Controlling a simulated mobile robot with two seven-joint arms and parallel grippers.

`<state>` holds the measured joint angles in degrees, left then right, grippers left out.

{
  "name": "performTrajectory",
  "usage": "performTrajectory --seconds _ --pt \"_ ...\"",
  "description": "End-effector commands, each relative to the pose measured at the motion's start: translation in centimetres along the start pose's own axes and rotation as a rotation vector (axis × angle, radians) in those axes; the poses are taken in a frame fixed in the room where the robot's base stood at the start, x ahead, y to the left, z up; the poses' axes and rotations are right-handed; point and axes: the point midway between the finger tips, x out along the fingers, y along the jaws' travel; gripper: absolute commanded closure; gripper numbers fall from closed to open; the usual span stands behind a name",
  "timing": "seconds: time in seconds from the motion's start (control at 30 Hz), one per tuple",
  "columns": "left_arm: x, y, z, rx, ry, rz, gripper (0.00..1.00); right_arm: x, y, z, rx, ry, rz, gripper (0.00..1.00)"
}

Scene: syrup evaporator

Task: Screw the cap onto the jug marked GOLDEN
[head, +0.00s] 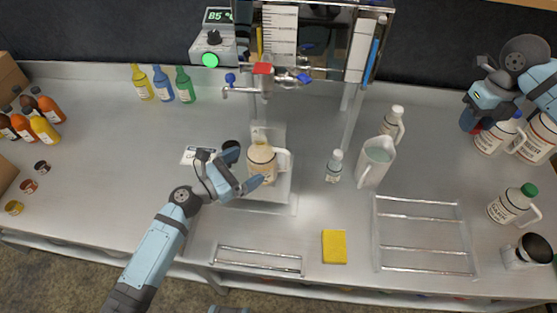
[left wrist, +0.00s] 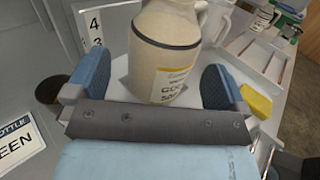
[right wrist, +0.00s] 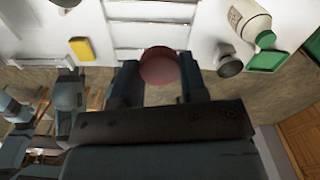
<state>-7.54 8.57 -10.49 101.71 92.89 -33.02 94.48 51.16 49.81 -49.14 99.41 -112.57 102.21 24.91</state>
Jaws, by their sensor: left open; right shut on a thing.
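A cream jug (head: 262,165) with a side handle stands upright under the tap. In the left wrist view, the jug (left wrist: 165,55) has a dark line around it and a partly visible label starting "GO". My left gripper (head: 243,168) is open, its fingers on either side of the jug's lower body, with gaps visible between them and it. My right gripper (head: 477,121) is shut on a round, dark red cap (right wrist: 160,66). It holds the cap at the far right, above the counter and well away from the jug. The jug's mouth is not clear.
Several white jugs (head: 495,138) stand near my right gripper. A yellow sponge (head: 334,246) lies in front. The tap (head: 263,80) overhangs the jug.

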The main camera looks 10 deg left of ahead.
Motion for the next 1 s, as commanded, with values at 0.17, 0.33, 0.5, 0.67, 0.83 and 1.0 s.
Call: performTrajectory --seconds 0.17,0.33,0.5,0.67,0.83,1.0 --pt "1.1 -0.1 0.0 0.0 -0.001 0.0 0.0 -0.1 0.0 0.0 0.0 0.0 0.0 0.82" --pt "3.7 -0.4 -0.1 0.0 -0.003 0.0 0.0 -0.2 0.0 0.0 0.0 0.0 0.0 0.82" --pt "5.2 -0.4 -0.3 0.0 0.0 0.0 0.0 -0.2 0.0 0.0 0.0 0.0 0.0 0.82" --pt "5.2 -0.4 -0.3 0.0 0.001 0.0 0.0 -0.2 0.0 0.0 0.0 0.0 0.0 0.82" --pt "5.2 -0.4 -0.3 0.0 0.0 0.0 0.07 -0.2 0.0 0.0 0.0 0.0 0.0 0.82" --pt "5.2 -0.4 -0.3 0.0 0.0 0.0 0.46 -0.2 0.0 0.0 0.0 0.0 0.0 0.82"
